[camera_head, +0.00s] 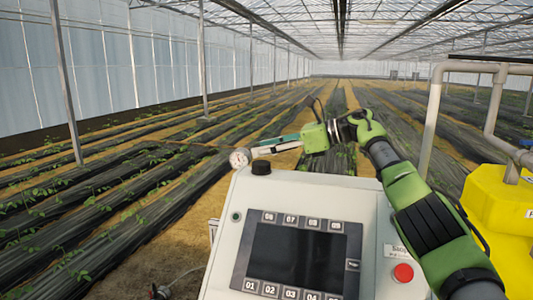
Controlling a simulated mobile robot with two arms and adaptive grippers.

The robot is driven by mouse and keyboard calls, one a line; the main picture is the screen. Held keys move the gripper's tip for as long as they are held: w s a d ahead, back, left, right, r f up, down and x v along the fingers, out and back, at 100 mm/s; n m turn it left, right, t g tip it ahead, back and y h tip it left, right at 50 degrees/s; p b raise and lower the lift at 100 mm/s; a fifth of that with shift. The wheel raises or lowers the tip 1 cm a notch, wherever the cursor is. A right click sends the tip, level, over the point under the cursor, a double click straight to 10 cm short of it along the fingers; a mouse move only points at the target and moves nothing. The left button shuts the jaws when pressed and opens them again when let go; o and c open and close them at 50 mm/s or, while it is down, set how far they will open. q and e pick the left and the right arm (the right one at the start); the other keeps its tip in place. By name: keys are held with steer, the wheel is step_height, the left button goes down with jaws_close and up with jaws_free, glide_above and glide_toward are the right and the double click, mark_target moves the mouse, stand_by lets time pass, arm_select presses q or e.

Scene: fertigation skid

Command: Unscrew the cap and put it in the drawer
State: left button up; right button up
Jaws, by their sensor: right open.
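A round black cap (261,168) sits upright on the top of the white control cabinet, near its back left corner. My right gripper (260,148) reaches in from the right above the cabinet top, with its fingers pointing left. It is open and empty, and its fingertips are above and slightly behind the cap, apart from it in the picture. My left gripper is out of view. No drawer can be made out in this view.
The white cabinet (228,259) carries a dark screen, numbered buttons and a red button (403,272). A round gauge (240,158) stands just left of the cap. A yellow tank (500,205) and grey pipes (431,118) stand at the right. Plant rows lie behind.

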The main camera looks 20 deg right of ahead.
steer(key=shift+r, duration=0.15)
steer(key=o, duration=0.6)
steer(key=shift+c, duration=0.2)
